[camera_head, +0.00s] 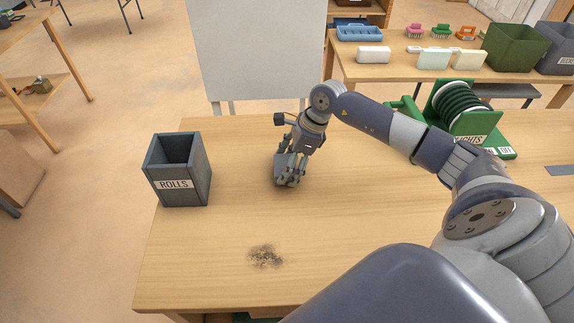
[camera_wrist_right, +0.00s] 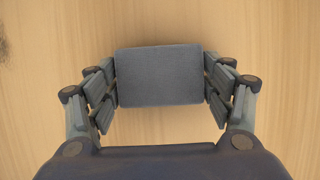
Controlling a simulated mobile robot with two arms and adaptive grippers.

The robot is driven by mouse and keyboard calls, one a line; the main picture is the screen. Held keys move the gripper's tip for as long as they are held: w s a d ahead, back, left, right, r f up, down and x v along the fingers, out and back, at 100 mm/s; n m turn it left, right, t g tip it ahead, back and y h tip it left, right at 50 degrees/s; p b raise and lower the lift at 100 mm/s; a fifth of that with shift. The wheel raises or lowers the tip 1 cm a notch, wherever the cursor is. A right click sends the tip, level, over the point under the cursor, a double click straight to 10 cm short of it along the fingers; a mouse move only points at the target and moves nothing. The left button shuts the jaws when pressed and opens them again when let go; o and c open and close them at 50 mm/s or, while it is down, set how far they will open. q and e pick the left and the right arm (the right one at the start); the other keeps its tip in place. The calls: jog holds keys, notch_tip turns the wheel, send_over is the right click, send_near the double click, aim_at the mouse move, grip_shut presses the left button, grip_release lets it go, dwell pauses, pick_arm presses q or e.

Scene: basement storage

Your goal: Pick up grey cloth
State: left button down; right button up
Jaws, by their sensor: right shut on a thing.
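The grey cloth (camera_wrist_right: 160,76) is a flat, blue-grey rectangle with rounded corners, seen from above in the right wrist view. My right gripper (camera_wrist_right: 160,88) has its fingers against the left and right sides of the cloth and is shut on it. In the head view, my right gripper (camera_head: 290,178) points down over the middle of the wooden table, and part of the cloth (camera_head: 280,167) shows by the fingers. I cannot tell whether the cloth touches the table. My left gripper is not in view.
A grey box labelled ROLLS (camera_head: 177,170) stands on the left of the table (camera_head: 210,255). A dark dirt patch (camera_head: 266,256) lies near the front. A green reel (camera_head: 462,112) stands at right behind my arm. A white board (camera_head: 255,50) rises behind the table.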

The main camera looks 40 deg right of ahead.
aim_at(282, 164)
notch_tip(282, 164, up, 3)
jog(key=shift+r+p, duration=0.15)
jog(key=shift+p, duration=0.55)
jog(key=s+a, duration=0.3)
jog(key=s, duration=0.1)
jog(key=s+a+p, duration=0.1)
jog(key=s+a, duration=0.2)
jog(key=s, duration=0.1)
jog(key=s+a+r, duration=0.1)
jog(key=s+a, duration=0.3)
jog(key=shift+s, duration=0.3)
jog(key=o, duration=0.4)
jog(key=c, duration=0.4)
jog(key=shift+o, duration=0.2)
